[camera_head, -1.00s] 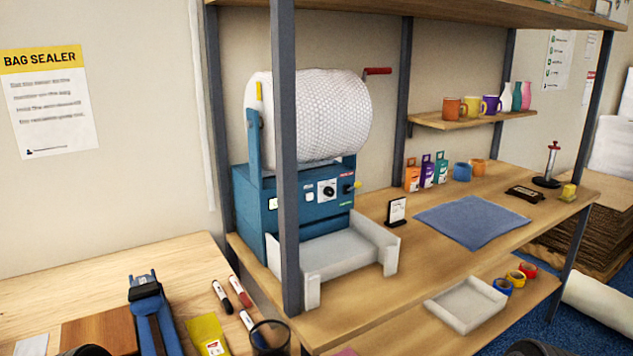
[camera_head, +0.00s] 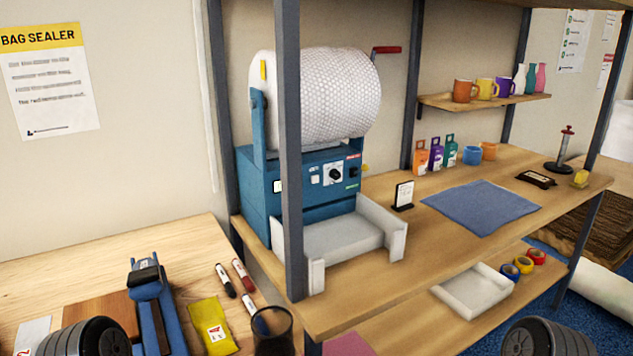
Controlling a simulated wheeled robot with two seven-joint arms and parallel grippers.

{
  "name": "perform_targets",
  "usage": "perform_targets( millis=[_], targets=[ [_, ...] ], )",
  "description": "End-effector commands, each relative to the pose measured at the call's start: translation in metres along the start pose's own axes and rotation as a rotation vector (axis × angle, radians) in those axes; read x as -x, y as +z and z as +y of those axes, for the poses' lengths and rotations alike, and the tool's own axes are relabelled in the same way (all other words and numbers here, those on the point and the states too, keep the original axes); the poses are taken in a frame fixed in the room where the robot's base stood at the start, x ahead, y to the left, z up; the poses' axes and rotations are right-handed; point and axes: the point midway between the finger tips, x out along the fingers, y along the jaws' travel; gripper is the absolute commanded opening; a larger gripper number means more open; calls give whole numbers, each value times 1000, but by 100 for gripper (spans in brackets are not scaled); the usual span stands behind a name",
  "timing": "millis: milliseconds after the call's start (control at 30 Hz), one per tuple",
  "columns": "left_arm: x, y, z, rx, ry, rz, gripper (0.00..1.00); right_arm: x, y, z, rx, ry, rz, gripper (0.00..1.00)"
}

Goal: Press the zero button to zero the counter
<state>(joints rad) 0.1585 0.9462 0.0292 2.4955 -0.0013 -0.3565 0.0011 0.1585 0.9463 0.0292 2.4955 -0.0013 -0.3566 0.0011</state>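A blue machine (camera_head: 262,205) carrying a large bubble-wrap roll (camera_head: 315,100) stands on the shelf bench. Its front panel has a dark dial (camera_head: 336,174), a small white control (camera_head: 314,175), a white piece at the left (camera_head: 279,186), and red and green labels at the right. The panel's lettering is too small to read, so I cannot tell which part is the zero button or the counter. A grey post partly hides the machine's left part. Neither gripper is in view; only dark ribbed parts of my arms show at the bottom edge.
A white tray (camera_head: 330,240) sits in front of the machine. A grey post (camera_head: 289,150) stands close before it. A small sign (camera_head: 403,195) and blue mat (camera_head: 480,208) are to the right. A glass (camera_head: 272,332), markers and a blue tool (camera_head: 150,300) lie on the left table.

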Motion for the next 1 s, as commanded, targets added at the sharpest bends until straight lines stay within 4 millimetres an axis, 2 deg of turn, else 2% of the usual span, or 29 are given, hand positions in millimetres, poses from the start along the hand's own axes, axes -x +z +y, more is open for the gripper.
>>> perform_targets(
  millis=[100, 533, 1000],
  targets=[
    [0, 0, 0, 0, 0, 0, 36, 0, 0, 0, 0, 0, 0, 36],
    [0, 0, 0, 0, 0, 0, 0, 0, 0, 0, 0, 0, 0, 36],
    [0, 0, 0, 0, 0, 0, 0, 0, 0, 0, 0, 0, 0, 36]
  ],
)
